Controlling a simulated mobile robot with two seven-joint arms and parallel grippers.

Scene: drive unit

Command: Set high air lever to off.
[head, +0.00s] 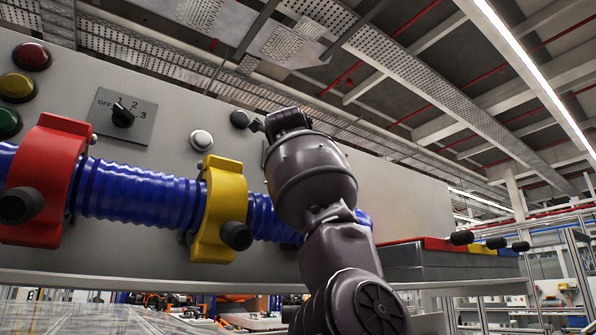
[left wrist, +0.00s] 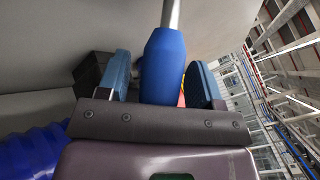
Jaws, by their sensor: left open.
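A blue lever handle (left wrist: 163,62) on a metal rod (left wrist: 171,14) stands between the two blue-padded fingers of my left gripper (left wrist: 163,84) in the left wrist view. The fingers are open, one on each side of the handle, and I see gaps beside it. The handle's lower end is hidden behind the gripper body. In the head view my left arm reaches up to the grey panel (head: 220,85), and its wrist hides the lever. No label for the lever is readable. My right gripper is not in view.
A blue corrugated hose (head: 135,192) with a red clamp (head: 45,180) and a yellow clamp (head: 222,208) runs across the panel left of my arm. A rotary switch (head: 122,115) and several round buttons sit above. A grey block with coloured tops (head: 440,262) is at right.

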